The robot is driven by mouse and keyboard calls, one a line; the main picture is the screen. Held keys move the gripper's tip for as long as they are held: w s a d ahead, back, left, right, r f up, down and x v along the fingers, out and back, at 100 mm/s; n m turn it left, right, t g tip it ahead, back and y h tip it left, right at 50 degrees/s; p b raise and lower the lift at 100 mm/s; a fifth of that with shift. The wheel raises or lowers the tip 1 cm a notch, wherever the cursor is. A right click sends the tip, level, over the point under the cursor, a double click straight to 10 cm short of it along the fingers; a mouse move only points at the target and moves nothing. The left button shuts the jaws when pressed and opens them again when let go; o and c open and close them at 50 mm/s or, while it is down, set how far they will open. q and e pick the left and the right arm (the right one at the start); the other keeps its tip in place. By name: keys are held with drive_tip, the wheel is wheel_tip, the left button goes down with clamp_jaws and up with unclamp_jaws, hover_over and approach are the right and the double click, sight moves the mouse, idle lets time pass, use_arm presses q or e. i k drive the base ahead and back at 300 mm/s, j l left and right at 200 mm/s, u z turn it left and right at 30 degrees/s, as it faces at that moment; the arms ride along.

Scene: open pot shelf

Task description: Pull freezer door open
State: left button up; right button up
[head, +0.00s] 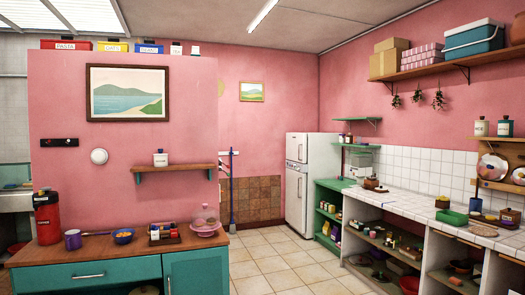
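A white fridge-freezer (311,184) stands in the far corner, between the pink back wall and the right-hand shelving. Its smaller upper door (297,148) and taller lower door (296,198) both look shut. Small dark handles seem to show on the doors, but they are too small to tell clearly. Which of the two doors is the freezer door carries no visible label. Neither of my grippers is in view.
A wooden-topped counter (90,252) with teal fronts fills the near left. A green shelf unit (327,213) stands beside the fridge, with an open, tiled counter (422,222) along the right. The tiled floor (266,256) between them is clear.

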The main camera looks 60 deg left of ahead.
sight(297, 147)
drive_tip(key=u, duration=1.8)
drive_tip(key=i, duration=2.7)
drive_tip(key=i+l, duration=0.1)
drive_tip(key=i, duration=5.25)
